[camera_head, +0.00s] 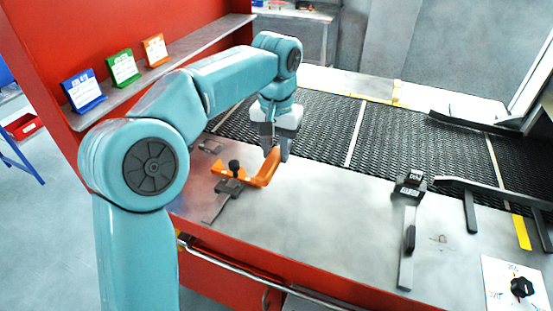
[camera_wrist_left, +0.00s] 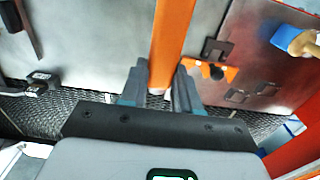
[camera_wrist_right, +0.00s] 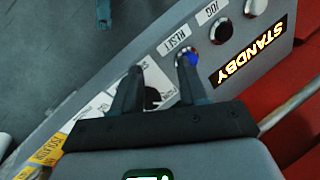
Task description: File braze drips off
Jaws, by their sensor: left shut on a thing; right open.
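An orange bar (camera_head: 267,168) stands at the bench edge beside the mesh belt (camera_head: 310,120). It joins or touches an orange bracket (camera_head: 222,169) with a black knob and grey clamp. My left gripper (camera_head: 274,146) is shut on the orange bar, which also runs between its fingers in the left wrist view (camera_wrist_left: 172,45). A flat grey bar with a dark handle (camera_head: 408,240), perhaps a file, lies on the bench. I cannot make out any braze drips. My right gripper (camera_wrist_right: 160,78) is open and empty over a control panel; it does not show in the head view.
A small black block (camera_head: 411,178) sits behind the flat bar. Dark rails (camera_head: 490,192) cross the belt's right side. Blue, green and orange card holders (camera_head: 123,68) stand on a shelf.

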